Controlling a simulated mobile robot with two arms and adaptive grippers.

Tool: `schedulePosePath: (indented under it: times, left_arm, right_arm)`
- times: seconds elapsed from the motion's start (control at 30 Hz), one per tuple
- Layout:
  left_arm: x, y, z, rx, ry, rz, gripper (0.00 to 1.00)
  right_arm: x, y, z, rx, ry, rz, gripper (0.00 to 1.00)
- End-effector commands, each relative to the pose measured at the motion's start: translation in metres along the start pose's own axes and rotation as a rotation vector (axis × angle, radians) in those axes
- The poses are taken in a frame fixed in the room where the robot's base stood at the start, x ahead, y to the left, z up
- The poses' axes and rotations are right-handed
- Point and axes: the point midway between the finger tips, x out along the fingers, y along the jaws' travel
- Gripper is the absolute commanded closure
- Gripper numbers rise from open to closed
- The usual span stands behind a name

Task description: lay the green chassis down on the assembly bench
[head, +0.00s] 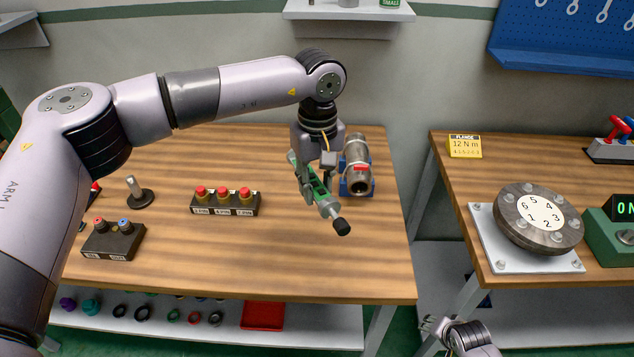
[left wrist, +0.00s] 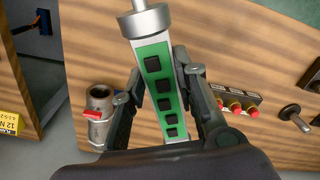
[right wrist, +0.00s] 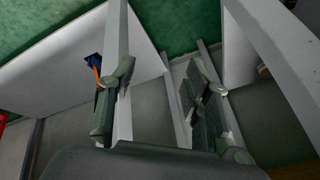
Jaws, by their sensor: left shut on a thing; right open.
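The green chassis (head: 322,196) is a long green bar with dark rectangular slots, a grey collar and a black end knob. My left gripper (head: 316,182) is shut on its sides and holds it above the right part of the wooden bench (head: 270,262). The chassis also shows between the fingers in the left wrist view (left wrist: 165,95). I cannot tell how high above the bench it is. My right gripper (head: 440,326) is open and empty, low in front of the gap between the benches; its fingers show apart in the right wrist view (right wrist: 160,95).
A metal pipe in a blue vise (head: 357,165) stands just right of the chassis. A box with red buttons (head: 225,202), a dark two-knob box (head: 113,240) and a metal post (head: 138,191) stand left. The bench's front middle is clear. A second bench holds a round flange (head: 538,218).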

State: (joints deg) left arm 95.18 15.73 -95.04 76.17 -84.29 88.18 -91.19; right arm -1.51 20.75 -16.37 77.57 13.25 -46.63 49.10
Motion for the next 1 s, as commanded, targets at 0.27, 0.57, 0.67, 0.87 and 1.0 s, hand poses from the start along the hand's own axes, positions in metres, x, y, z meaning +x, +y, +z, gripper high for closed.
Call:
schedulePosePath:
  times: [0.27,0.57,0.67,0.87,1.0]
  left_arm:
    - [-0.001,0.000,0.000,0.000,0.000,0.001,1.00]
    - [-0.001,0.000,0.000,0.000,0.000,0.001,1.00]
    - [-0.001,0.000,0.000,0.000,0.000,0.001,1.00]
    - [-0.001,0.000,0.000,0.000,0.000,0.001,1.00]
    - [0.000,0.000,0.000,0.000,0.000,0.001,1.00]
  right_arm:
    - [0.051,0.080,0.126,-0.272,-0.104,0.074,0.55]
    - [0.057,0.151,0.271,-0.570,-0.241,0.091,0.55]
    - [0.051,0.167,0.314,-0.654,-0.283,0.082,0.55]
    - [0.038,0.187,0.369,-0.767,-0.339,0.062,0.55]
    - [0.034,0.192,0.384,-0.799,-0.354,0.054,0.55]
